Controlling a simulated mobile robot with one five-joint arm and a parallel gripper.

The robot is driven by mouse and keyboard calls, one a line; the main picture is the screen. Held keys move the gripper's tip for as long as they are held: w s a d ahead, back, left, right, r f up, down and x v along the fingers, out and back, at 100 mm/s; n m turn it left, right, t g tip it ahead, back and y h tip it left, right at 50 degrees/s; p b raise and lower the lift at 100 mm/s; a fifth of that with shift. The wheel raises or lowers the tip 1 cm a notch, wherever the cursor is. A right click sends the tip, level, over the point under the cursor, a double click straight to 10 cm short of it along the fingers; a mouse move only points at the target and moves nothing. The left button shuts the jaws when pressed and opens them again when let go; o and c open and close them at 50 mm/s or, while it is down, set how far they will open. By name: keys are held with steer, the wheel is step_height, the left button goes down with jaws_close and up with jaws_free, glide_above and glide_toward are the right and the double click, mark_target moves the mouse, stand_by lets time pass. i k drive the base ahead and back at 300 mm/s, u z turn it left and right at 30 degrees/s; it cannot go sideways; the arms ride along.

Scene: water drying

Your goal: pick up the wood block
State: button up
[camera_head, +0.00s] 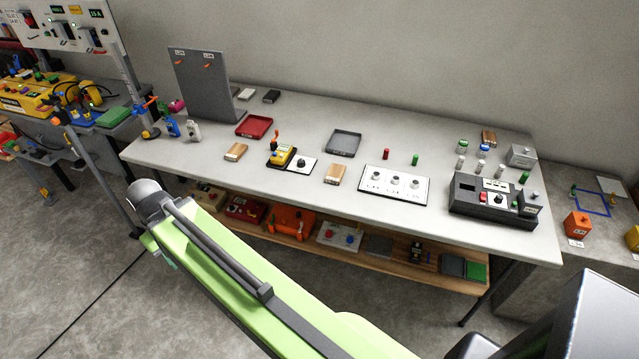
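Three wood-coloured blocks lie on the long grey table (330,105). One wood block (236,151) is near the front edge at the left, by the red tray. A second wood block (335,173) is near the front edge in the middle, between a small white panel and a larger white panel with knobs. A third wood block (489,137) is at the back right, behind small cylinders. I cannot tell which one the task means. My green arm reaches from the lower right toward the left, in front of the table. My gripper does not show.
A red tray (254,126) and a dark grey tray (344,143) lie on the table. A yellow device (281,155) stands between the two front blocks. A black control box (492,200) is at the right. An upright grey board (205,85) stands at the left. A lower shelf holds several items.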

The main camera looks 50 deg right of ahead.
mark_target(335, 173)
steer(key=z, duration=0.35)
steer(key=i, duration=1.05)
steer(key=u, duration=0.3)
